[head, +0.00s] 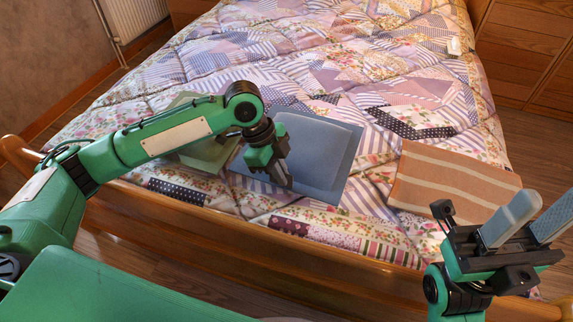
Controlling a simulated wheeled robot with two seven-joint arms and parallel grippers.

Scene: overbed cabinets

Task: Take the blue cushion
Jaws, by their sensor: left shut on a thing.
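The blue cushion (315,150) lies on the patchwork quilt near the foot of the bed. My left gripper (284,181) is over its left part, pointing down, and is shut on the cushion. The fingertips and the grasped part are partly hidden by the gripper itself. The cushion appears to rest on the quilt. My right gripper (525,222) is at the lower right, beyond the bed's foot edge, with its two fingers apart and nothing between them.
A green cushion (212,152) lies left of the blue one, partly behind my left arm. An orange striped folded cloth (450,182) lies to the right. A small white object (454,46) is farther back. The wooden footboard (240,250) runs along the near edge.

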